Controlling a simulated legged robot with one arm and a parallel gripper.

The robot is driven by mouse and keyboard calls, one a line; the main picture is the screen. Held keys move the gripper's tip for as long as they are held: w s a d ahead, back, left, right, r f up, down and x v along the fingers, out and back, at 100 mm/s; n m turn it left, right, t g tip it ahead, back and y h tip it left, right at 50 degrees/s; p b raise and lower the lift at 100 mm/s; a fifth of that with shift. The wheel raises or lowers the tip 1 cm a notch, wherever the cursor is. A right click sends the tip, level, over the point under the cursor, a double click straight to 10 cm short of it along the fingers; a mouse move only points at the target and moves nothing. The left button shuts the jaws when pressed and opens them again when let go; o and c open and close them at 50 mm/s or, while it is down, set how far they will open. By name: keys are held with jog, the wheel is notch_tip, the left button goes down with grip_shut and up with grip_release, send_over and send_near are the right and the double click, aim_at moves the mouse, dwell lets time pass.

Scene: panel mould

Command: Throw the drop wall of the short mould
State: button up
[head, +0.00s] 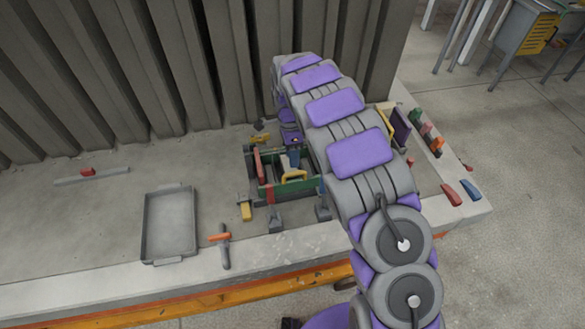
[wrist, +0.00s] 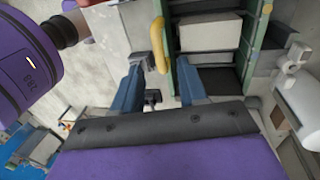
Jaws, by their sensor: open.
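The short mould shows in the head view as a small green-sided frame (head: 265,189) on the bench, partly hidden by my arm. Which wall is the drop wall is not clear.
A grey tray (head: 170,224), an orange-handled tool (head: 223,247) and a yellow tool (head: 245,208) lie left of the mould. Coloured pieces (head: 431,138) stand along the bench's right edge. A ribbed grey wall (head: 130,65) rises behind. The bench's left part is mostly clear.

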send_over(295, 181)
jog(key=f, duration=0.5)
jog(key=shift+w+a+f, duration=0.25)
jog(key=shift+w+a, duration=0.05)
jog(key=shift+a, duration=0.05)
grip_shut()
